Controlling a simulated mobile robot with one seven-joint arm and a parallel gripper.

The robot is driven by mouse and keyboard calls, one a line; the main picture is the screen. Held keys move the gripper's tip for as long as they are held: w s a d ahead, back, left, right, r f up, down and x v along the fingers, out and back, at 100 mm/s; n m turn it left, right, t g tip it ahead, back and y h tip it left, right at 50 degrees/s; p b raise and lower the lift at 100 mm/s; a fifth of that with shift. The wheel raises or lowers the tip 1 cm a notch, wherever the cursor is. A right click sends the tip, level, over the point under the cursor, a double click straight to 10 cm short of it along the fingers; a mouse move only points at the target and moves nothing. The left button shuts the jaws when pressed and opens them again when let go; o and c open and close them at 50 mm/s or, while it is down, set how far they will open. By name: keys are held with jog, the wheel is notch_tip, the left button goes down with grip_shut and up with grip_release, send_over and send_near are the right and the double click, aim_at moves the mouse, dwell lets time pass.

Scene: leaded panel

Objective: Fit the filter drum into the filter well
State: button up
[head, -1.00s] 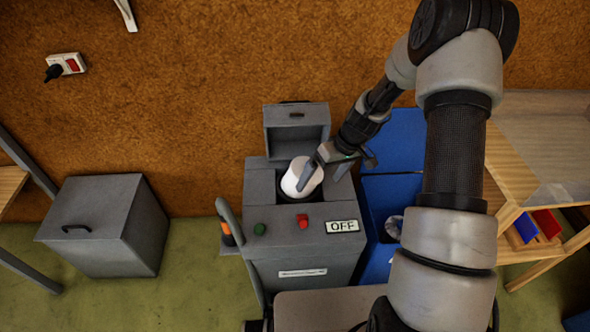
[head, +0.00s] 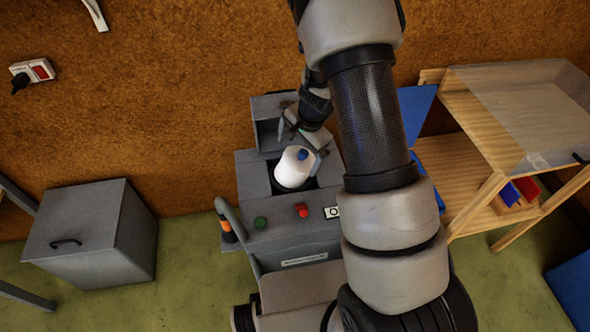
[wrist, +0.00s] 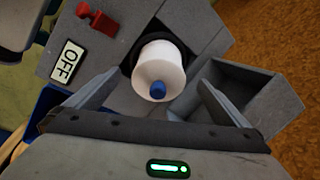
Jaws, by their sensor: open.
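The filter drum (head: 294,168) is a white cylinder with a blue knob on its end.
The machine has a green button (head: 260,223), a red switch (head: 301,210) and an OFF sign (wrist: 67,62). Its raised lid box (head: 266,106) stands behind the well. A grey bin (head: 90,235) is at left, a wooden shelf (head: 480,215) at right.

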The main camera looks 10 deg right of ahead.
aim_at(296, 160)
jog(key=x, duration=0.3)
jog(key=shift+f+b, duration=0.3)
jog(key=shift+f, duration=0.05)
jog(key=shift+w+d+b+x, duration=0.15)
jog(key=shift+b+x, duration=0.25)
jog(key=shift+x, duration=0.95)
jog(key=shift+w+d+b+x, duration=0.1)
jog(key=shift+b+x, duration=0.3)
jog(key=shift+x, duration=0.95)
jog(key=shift+c, duration=0.3)
jog(key=c, duration=1.2)
jog(key=shift+r, duration=0.1)
jog(key=shift+r, duration=0.1)
